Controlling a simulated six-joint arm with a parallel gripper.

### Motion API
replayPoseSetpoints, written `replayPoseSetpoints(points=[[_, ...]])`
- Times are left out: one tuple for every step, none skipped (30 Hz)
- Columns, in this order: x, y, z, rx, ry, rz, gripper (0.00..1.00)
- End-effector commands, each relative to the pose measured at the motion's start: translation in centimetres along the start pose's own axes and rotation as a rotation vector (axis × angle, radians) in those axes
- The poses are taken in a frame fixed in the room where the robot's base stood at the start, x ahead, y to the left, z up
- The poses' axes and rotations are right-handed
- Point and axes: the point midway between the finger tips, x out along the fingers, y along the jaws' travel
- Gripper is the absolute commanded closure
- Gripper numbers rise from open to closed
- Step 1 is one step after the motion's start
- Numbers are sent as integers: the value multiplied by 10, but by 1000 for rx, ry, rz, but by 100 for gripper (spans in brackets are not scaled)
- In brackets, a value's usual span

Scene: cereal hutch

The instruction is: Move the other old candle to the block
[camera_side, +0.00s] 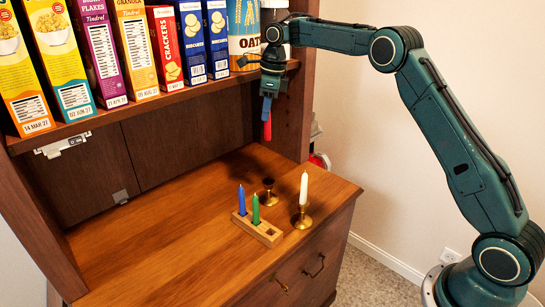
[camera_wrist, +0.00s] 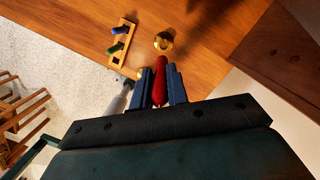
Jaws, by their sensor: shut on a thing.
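My gripper (camera_side: 267,103) is shut on a red candle (camera_side: 267,128), which hangs upright, high above the hutch counter. In the wrist view the red candle (camera_wrist: 160,88) sits between the blue fingers (camera_wrist: 161,76). The wooden block (camera_side: 265,236) stands on the counter below, with a blue candle (camera_side: 242,201) and a green candle (camera_side: 255,211) upright in it. An empty square hole shows at its right end. An empty brass holder (camera_side: 268,196) stands behind the block. A white candle (camera_side: 304,188) stands in a second brass holder (camera_side: 302,220) at the right.
Cereal, cracker and biscuit boxes (camera_side: 163,48) line the shelf (camera_side: 180,100) above the counter. The hutch's right side post (camera_side: 292,115) is close to my gripper. The counter's left and front parts (camera_side: 165,255) are clear.

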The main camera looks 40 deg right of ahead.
Motion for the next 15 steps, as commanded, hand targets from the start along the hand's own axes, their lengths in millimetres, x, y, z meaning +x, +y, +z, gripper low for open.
replayPoseSetpoints(points=[[1, 2, 1, -3, 0, 1, 100], [2, 4, 1, -5, 0, 1, 100], [3, 6, 2, -5, 1, 1, 100], [4, 8, 3, -7, 1, 2, 100], [6, 10, 4, -9, 1, 2, 100], [8, 13, 4, -10, 1, 3, 100], [10, 15, 5, -13, 2, 3, 100], [12, 18, 6, -15, 2, 4, 100], [16, 23, 7, -19, 1, 4, 100], [18, 27, 8, -22, 2, 5, 100], [21, 31, 8, -23, 2, 5, 100], [26, 37, 9, -28, 2, 6, 100], [28, 41, 10, -31, 2, 6, 100], [32, 46, 10, -33, 3, 7, 100], [36, 52, 10, -37, 3, 7, 100]])
